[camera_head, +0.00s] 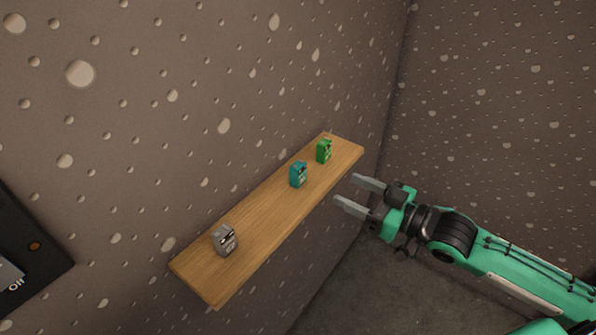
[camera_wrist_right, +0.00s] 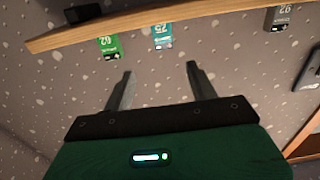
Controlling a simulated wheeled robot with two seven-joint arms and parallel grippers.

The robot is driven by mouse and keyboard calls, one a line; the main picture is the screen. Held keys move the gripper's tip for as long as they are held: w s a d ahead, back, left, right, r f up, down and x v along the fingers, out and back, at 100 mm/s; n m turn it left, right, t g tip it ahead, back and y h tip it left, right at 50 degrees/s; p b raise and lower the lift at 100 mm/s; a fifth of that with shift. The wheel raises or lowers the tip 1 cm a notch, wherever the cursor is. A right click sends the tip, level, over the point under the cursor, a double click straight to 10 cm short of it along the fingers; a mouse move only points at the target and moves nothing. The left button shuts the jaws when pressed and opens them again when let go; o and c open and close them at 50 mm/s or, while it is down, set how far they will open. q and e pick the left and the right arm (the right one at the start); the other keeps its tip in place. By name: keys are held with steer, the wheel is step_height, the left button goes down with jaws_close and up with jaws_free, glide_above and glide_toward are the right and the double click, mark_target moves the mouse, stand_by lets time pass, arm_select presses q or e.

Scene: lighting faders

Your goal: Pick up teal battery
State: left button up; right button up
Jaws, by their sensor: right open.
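The teal battery (camera_head: 298,175) stands upright on a wooden shelf (camera_head: 265,212), between the green battery (camera_head: 324,151) and the grey battery (camera_head: 224,240). In the right wrist view, which appears upside down, the teal battery (camera_wrist_right: 162,36) lies just beyond the fingertips, roughly in line with the gap between them. My right gripper (camera_head: 346,188) is open and empty, at the right of the shelf's front edge, apart from the teal battery. My left gripper is not in view.
In the right wrist view the green battery (camera_wrist_right: 108,46) is close beside the teal one, while the grey battery (camera_wrist_right: 279,18) is farther off. The shelf is fixed to a speckled wall.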

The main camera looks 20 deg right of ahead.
mark_target(303, 170)
steer(key=p+x, duration=0.2)
steer(key=x, duration=0.3)
steer(key=p+x, duration=0.2)
steer(key=x, duration=0.3)
steer(key=shift+s+a+r, duration=0.1)
steer(key=shift+s+a, duration=0.1)
steer(key=shift+a, duration=0.15)
steer(key=shift+w+a, duration=0.2)
steer(key=shift+w, duration=0.05)
steer(key=c, duration=1)
steer(key=shift+c, duration=0.4)
